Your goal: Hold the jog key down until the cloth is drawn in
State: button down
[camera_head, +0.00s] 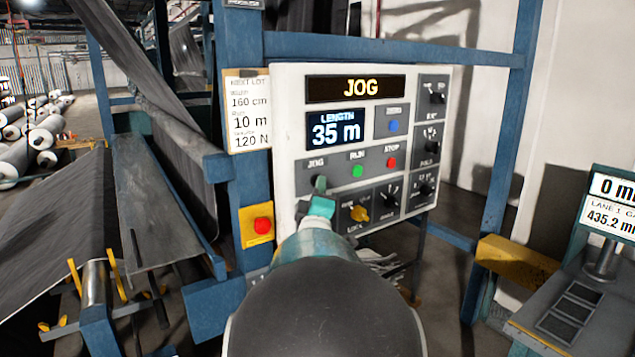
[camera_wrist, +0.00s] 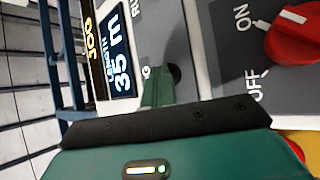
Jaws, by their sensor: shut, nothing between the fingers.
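The white control panel (camera_head: 283,120) stands ahead, with a lit display (camera_head: 355,88) reading JOG. The length screen (camera_head: 333,130) reads 35 m. My gripper (camera_head: 319,184) is shut and empty, its tips at the spot under the JOG label. The fingers hide most of the jog key in the head view. In the wrist view a dark round key (camera_wrist: 174,74) shows just beside the fingertips (camera_wrist: 156,72); contact is likely but I cannot tell how far it is pressed. Grey cloth (camera_head: 50,245) hangs over the machine at the left.
Green RUN (camera_head: 358,171) and red STOP (camera_head: 392,162) buttons sit right of the jog key. A red stop button (camera_head: 263,225) on yellow is left below. A red ON/OFF knob (camera_wrist: 290,30) is close in the wrist view. A lane readout (camera_head: 608,205) stands at the right.

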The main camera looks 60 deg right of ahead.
jog(key=shift+s+a, duration=0.4)
jog(key=shift+s, duration=0.3)
jog(key=shift+s+a, duration=0.4)
jog(key=shift+s, duration=0.35)
jog(key=shift+s+a, duration=0.35)
jog(key=shift+s, duration=0.4)
jog(key=shift+s+a, duration=0.4)
jog(key=shift+s, duration=0.35)
